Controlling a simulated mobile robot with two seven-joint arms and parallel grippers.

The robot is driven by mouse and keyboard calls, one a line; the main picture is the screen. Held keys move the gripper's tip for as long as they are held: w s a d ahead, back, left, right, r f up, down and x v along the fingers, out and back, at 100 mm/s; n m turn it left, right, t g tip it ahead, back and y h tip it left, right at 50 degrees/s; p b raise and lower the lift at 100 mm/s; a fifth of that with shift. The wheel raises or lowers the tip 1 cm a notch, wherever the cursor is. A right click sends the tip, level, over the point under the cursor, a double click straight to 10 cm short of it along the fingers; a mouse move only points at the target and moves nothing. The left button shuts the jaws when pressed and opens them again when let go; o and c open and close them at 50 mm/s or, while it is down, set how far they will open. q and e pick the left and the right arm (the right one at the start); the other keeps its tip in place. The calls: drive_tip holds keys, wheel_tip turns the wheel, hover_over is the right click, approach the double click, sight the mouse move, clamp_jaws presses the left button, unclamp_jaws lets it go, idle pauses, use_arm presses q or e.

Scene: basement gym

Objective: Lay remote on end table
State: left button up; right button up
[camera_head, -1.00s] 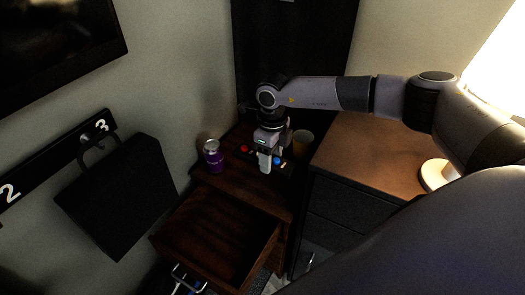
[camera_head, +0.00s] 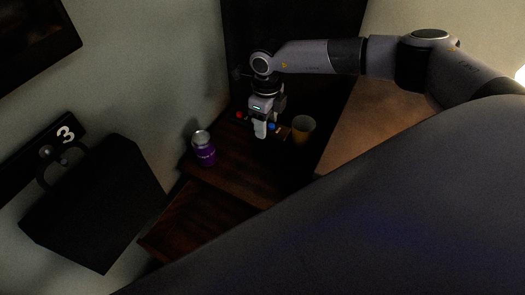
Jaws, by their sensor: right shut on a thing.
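The end table (camera_head: 237,171) is dark brown wood and stands in the corner, with its drawer (camera_head: 195,215) pulled out at the front. My right gripper (camera_head: 261,130) points down over the back part of its top. It is shut on a dark thing with red and blue spots, which I take for the remote (camera_head: 272,127). The fingers hide its middle, and the dimness hides its outline. I cannot tell whether the remote touches the tabletop. My left gripper is not in view.
A purple bottle (camera_head: 204,150) stands at the table's left edge. A yellow cup (camera_head: 303,130) stands right of the gripper. A brown cabinet (camera_head: 374,118) is at the right. A black bag (camera_head: 92,205) hangs on the left wall. My own body covers the lower right.

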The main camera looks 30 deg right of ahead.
drive_tip(key=b, duration=0.2)
hover_over(266, 168)
wheel_tip(266, 168, down, 13)
drive_tip(key=shift+w+a+r, duration=0.1)
wheel_tip(266, 168, down, 4)
drive_tip(key=shift+f+b, duration=0.1)
drive_tip(key=shift+b, duration=0.45)
drive_tip(key=shift+f, duration=0.25)
drive_tip(key=shift+f, duration=0.1)
drive_tip(key=shift+f, duration=0.15)
drive_tip(key=o, duration=1.2)
drive_tip(key=shift+c, duration=0.2)
